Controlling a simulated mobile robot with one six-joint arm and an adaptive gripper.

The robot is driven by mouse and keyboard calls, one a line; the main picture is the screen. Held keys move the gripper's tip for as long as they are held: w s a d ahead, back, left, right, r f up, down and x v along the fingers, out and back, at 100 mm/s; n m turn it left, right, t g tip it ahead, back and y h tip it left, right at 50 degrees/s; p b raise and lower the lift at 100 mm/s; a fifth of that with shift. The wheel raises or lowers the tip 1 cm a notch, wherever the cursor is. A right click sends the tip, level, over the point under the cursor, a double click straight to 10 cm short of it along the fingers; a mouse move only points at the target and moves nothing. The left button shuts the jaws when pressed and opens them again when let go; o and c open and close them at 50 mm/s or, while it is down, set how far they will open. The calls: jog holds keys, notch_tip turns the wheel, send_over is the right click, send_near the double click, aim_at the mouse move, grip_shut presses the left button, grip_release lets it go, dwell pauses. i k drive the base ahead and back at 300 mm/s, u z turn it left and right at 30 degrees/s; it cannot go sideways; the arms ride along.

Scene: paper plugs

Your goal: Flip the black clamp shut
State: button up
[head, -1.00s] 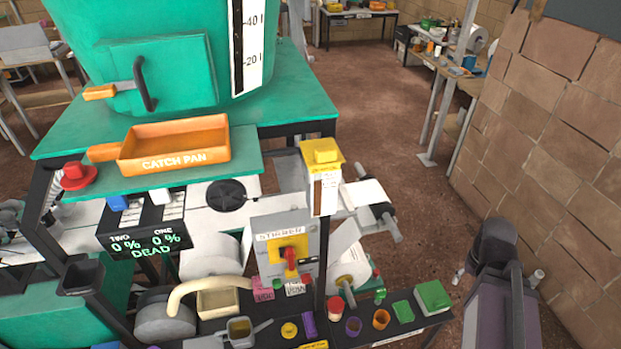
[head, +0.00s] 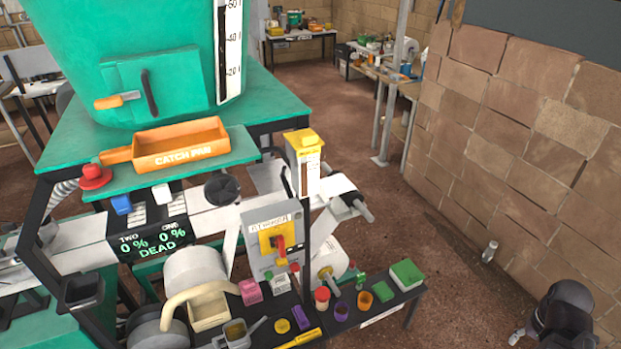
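A black curved piece (head: 149,92), which may be the black clamp, stands near the middle of the green hatch (head: 185,80) on the big green tank (head: 110,28). It looks upright and slightly bent; I cannot tell from here whether it is open or shut. An orange-handled lever (head: 116,100) lies roughly level to its left, its metal end pointing at the black piece. Only a dark part of my arm shows at the lower right, far from the tank. My gripper is not in view.
An orange catch pan (head: 181,147) sits on the green ledge below the hatch. A red knob (head: 96,176) is left of it. A stirrer panel (head: 272,245) and a bench (head: 385,303) with several small pots stand in front.

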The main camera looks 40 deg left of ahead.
aim_at(289, 193)
jog(key=u, duration=0.05)
jog(key=k, duration=0.3)
jog(key=i, duration=1.3)
jog(key=u, duration=0.75)
jog(key=i, duration=0.7)
jog(key=u, duration=0.55)
jog(key=i, duration=0.55)
jog(key=u, duration=0.25)
